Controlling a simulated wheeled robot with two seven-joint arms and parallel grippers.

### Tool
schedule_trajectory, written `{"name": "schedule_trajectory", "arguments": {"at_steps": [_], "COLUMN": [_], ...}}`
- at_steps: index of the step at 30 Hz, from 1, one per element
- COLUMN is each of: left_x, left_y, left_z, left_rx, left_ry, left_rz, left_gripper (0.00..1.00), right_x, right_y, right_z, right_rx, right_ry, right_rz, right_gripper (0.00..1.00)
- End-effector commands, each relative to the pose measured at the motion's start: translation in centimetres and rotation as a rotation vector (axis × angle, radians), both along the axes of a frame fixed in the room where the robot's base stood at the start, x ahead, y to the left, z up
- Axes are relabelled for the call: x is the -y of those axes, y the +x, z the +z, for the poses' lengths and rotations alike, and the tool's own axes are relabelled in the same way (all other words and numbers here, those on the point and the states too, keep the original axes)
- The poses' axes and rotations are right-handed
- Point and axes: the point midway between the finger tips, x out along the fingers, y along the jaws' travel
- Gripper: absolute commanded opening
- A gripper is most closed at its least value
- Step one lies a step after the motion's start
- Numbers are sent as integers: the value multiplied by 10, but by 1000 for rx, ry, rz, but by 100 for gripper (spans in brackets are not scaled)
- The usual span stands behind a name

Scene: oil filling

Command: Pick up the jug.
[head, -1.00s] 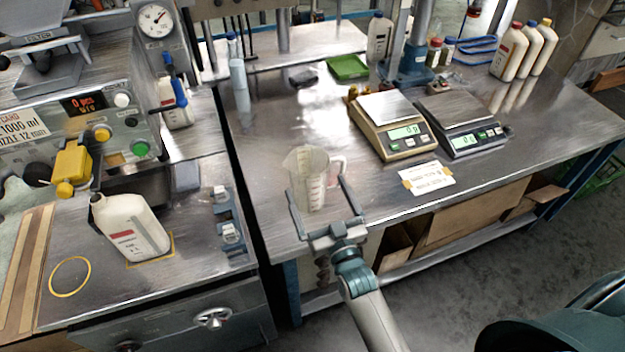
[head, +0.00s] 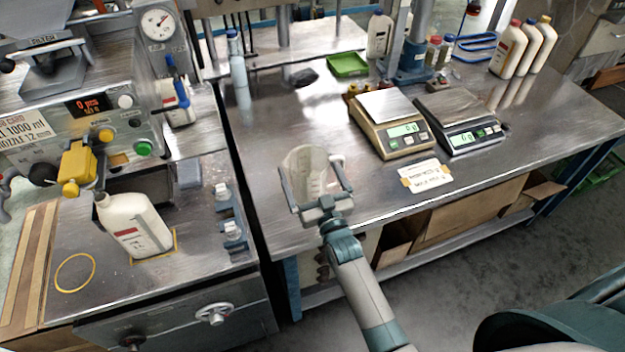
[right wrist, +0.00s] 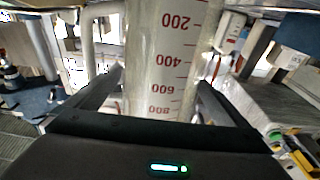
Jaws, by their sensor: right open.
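The jug (head: 308,170) is a clear measuring jug with red graduations, standing upright near the front left of the metal bench. My right gripper (head: 314,186) is open, with one finger on each side of the jug's body. In the right wrist view the jug (right wrist: 168,60) fills the middle between the two open fingers (right wrist: 160,95), its scale marks facing the camera. I cannot tell whether either finger touches it. My left gripper is not in view.
Two scales (head: 392,135) (head: 458,130) and a paper note (head: 426,176) lie right of the jug. A white oil bottle (head: 134,225) stands on the filling machine's table at left. A gap separates that table from the bench. Bench space behind the jug is clear.

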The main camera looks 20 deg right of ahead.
Motion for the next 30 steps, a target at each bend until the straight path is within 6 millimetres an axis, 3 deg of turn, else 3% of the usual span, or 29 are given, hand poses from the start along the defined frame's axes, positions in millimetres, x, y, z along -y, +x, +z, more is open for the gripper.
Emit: {"name": "schedule_trajectory", "arguments": {"at_steps": [9,25,30], "left_x": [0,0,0], "left_y": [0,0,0], "left_z": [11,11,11], "left_rx": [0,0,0], "left_ry": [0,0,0], "left_rz": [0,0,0], "left_gripper": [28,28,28], "right_x": [-1,-1,-1], "right_y": [36,39,38], "right_z": [8,7,7], "right_rx": [2,1,1], "right_ry": [0,0,0], "right_rz": [0,0,0], "right_gripper": [100,100,59]}}
